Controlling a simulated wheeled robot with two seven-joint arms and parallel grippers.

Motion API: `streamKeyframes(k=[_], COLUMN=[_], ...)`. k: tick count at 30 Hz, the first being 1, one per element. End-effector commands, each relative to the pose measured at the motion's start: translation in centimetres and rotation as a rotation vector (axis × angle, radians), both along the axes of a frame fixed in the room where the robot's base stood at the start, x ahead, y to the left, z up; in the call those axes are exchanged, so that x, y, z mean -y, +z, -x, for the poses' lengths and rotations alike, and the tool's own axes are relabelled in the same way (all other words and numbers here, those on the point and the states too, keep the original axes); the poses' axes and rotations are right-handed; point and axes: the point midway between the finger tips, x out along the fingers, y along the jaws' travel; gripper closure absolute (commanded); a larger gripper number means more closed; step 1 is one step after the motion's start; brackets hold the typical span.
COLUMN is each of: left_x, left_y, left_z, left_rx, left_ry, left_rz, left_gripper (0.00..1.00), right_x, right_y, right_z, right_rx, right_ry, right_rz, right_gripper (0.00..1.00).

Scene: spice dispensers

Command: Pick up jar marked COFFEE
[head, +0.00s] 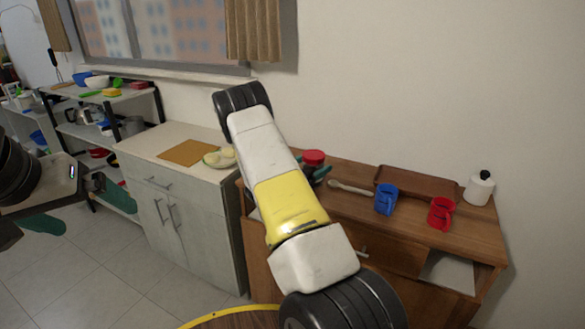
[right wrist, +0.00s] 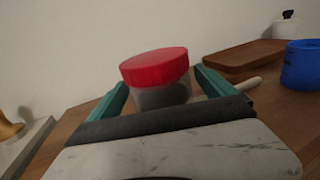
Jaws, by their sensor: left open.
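A jar with a red lid (head: 313,157) stands on the wooden cabinet, partly hidden behind my right arm in the head view. In the right wrist view the jar (right wrist: 160,80) has a clear body with dark contents. No COFFEE marking is readable. My right gripper (right wrist: 160,82) has its teal fingers on either side of the jar. Whether they touch or grip it cannot be made out. My left gripper (head: 80,208) is open and empty at the left, above the floor and far from the jar.
On the wooden cabinet (head: 345,208) are a wooden spoon (head: 350,188), a brown tray (head: 415,182), a blue mug (head: 386,199), a red mug (head: 441,213) and a white bottle (head: 479,188). A white counter (head: 150,147) with a cutting board (head: 187,152) stands to the left.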

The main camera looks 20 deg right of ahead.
Motion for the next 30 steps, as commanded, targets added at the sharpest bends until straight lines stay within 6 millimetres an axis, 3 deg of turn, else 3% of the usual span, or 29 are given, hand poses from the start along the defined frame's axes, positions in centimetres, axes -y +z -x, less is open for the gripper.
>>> streamKeyframes(k=[1,12,14,23,30], left_x=[0.0,0.0,0.0,0.0,0.0], left_y=[0.0,0.0,0.0,0.0,0.0], left_z=[0.0,0.0,0.0,0.0,0.0], left_rx=[0.0,0.0,0.0,0.0,0.0], left_ry=[0.0,0.0,0.0,0.0,0.0], left_rz=[0.0,0.0,0.0,0.0,0.0], left_gripper=[0.02,0.02,0.02,0.02,0.02], right_x=[0.0,0.0,0.0,0.0,0.0], right_y=[0.0,0.0,0.1,0.3,1.8], right_z=[0.0,0.0,0.0,0.0,0.0], right_rx=[0.0,0.0,0.002,0.003,0.004], right_ry=[0.0,0.0,0.0,0.0,-0.001], right_rz=[0.0,0.0,0.002,0.002,0.003], right_gripper=[0.18,0.91,1.0,1.0,1.0])
